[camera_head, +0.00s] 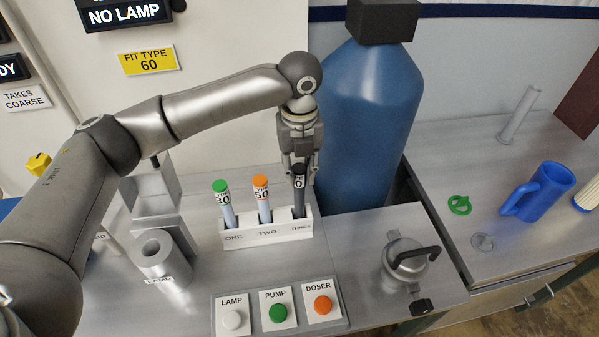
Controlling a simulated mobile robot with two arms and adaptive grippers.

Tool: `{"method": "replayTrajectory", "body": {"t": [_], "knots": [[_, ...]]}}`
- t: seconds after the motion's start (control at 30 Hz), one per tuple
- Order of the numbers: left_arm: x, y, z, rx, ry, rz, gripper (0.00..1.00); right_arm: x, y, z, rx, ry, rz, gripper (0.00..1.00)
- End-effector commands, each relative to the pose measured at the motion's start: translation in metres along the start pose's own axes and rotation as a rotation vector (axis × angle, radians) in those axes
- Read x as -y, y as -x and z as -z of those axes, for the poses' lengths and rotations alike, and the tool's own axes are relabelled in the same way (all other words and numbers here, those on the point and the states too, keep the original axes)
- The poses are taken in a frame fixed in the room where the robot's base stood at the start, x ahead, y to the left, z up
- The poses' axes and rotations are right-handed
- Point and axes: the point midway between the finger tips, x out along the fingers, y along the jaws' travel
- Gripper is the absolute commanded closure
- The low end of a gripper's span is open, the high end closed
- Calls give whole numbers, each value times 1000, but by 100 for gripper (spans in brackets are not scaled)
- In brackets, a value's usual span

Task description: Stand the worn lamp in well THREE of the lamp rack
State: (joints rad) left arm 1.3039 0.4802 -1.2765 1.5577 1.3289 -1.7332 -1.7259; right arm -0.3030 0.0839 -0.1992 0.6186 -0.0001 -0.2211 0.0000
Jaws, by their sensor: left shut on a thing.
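The white lamp rack (268,238) stands on the grey counter, its wells labelled ONE, TWO and THREE from left to right. A green-capped lamp (222,197) stands in well ONE and an orange-capped lamp (262,198) in well TWO. My left gripper (299,165) points down above well THREE and is shut on the top of a dark grey worn lamp (299,198). This lamp is upright, and its lower end appears to be in well THREE; how deep it sits is hidden. My right gripper is out of view.
A large blue tank (368,110) stands close behind the rack. LAMP, PUMP and DOSER buttons (278,311) are in front. A grey LAMP tube (160,260) is at left, a lidded metal housing (405,262) at right. A blue jug (540,190) stands on the right counter.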

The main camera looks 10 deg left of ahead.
Motion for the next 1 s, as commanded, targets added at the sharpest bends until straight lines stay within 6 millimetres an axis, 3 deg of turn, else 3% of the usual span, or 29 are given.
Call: {"method": "replayTrajectory", "body": {"t": [0.13,0.47,0.5,0.63,1.0], "knots": [[-1,-17,0,-1,1,-2,100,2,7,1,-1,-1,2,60],[0,-20,0,0,1,0,100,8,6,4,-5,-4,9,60],[0,-21,0,1,1,0,70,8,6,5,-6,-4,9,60],[0,-21,0,1,1,0,54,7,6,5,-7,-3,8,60],[0,-18,0,1,0,0,53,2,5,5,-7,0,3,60]]}}
